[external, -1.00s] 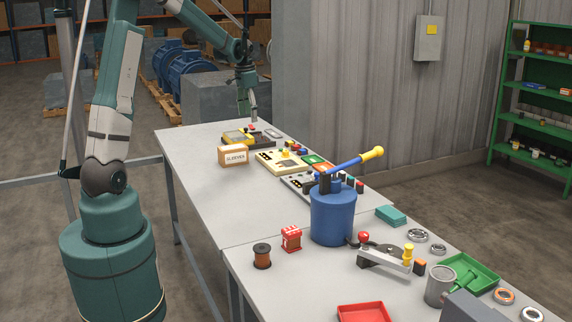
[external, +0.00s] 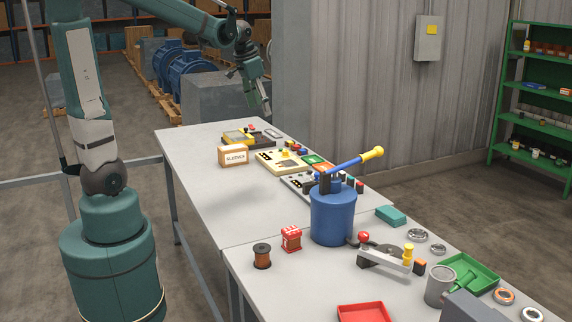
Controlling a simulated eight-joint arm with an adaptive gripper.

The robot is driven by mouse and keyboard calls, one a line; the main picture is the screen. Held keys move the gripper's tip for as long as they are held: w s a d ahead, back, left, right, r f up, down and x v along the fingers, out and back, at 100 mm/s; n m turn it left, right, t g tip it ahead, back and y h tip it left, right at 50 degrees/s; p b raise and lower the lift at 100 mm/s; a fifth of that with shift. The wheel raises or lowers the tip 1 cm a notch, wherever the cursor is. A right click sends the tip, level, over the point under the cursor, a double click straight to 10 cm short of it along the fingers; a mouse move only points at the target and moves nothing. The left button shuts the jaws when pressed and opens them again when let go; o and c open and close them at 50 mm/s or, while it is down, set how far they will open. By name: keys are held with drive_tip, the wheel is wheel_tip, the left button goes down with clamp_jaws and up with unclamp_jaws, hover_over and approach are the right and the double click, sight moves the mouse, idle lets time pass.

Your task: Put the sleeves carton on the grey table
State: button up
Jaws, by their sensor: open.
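The sleeves carton (external: 233,156) is a small tan box with a white label reading SLEEVES. It stands upright on the grey table (external: 195,185), near its far left part, just left of the instruments. My gripper (external: 266,108) is in the air above the far end of the table, behind and to the right of the carton. It points downward, is open and appears empty, and is well apart from the carton.
Meters and a cream instrument (external: 283,160) stand right of the carton. A blue pot with a yellow-tipped lever (external: 333,212) stands mid-table. A red box (external: 291,238), a brown spool (external: 262,256) and trays are nearer. The table's left strip is clear.

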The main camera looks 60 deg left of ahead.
drive_tip(key=s+d+f+t, duration=0.1)
drive_tip(key=s+d+t, duration=0.1)
drive_tip(key=s+d, duration=0.7)
drive_tip(key=s+d+f+t+h, duration=0.1)
drive_tip(key=s+d+f, duration=0.1)
drive_tip(key=s+d, duration=0.8)
drive_tip(key=d, duration=0.6)
drive_tip(key=shift+s+t, duration=0.15)
drive_tip(key=shift+t, duration=0.25)
